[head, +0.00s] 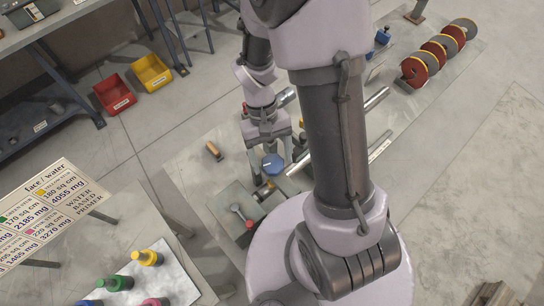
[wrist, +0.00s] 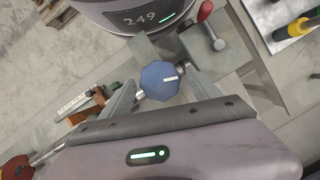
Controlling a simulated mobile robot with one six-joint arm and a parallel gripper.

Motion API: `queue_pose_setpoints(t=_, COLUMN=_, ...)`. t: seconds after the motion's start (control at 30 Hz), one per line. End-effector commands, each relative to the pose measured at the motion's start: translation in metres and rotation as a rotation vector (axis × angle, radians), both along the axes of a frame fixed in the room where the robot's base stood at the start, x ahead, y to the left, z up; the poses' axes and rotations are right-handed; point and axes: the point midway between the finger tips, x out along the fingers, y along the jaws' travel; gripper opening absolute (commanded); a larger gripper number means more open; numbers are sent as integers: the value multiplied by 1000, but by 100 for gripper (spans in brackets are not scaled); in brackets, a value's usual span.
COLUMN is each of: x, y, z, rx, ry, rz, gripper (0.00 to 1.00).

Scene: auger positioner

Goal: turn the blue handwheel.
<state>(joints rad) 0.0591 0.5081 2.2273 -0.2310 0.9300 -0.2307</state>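In the wrist view my gripper's two fingers (wrist: 160,90) stand apart, one to the left and one to the right of the handwheel. I cannot tell whether either finger touches it. The handwheel's underside and shaft are mostly hidden.
A grey block with a red-knobbed lever (head: 238,216) stands close to the handwheel; the lever (wrist: 206,14) is also in the wrist view. Metal bars (head: 376,99) and red-and-grey discs (head: 415,72) lie farther along the bench. Paint bottles (head: 147,257) stand on the left table.

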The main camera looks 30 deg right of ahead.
Motion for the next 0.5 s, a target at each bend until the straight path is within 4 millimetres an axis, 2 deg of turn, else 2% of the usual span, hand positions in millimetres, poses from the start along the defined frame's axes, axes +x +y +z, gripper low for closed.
queue_pose_setpoints(t=0.33, x=1, y=0, z=3, rx=0, ry=0, rz=0, gripper=74)
queue_pose_setpoints(t=0.43, x=7, y=-1, z=18, rx=-1, ry=-3, rz=0, gripper=74)
queue_pose_setpoints(t=0.5, x=14, y=-1, z=36, rx=0, ry=-4, rz=0, gripper=74)
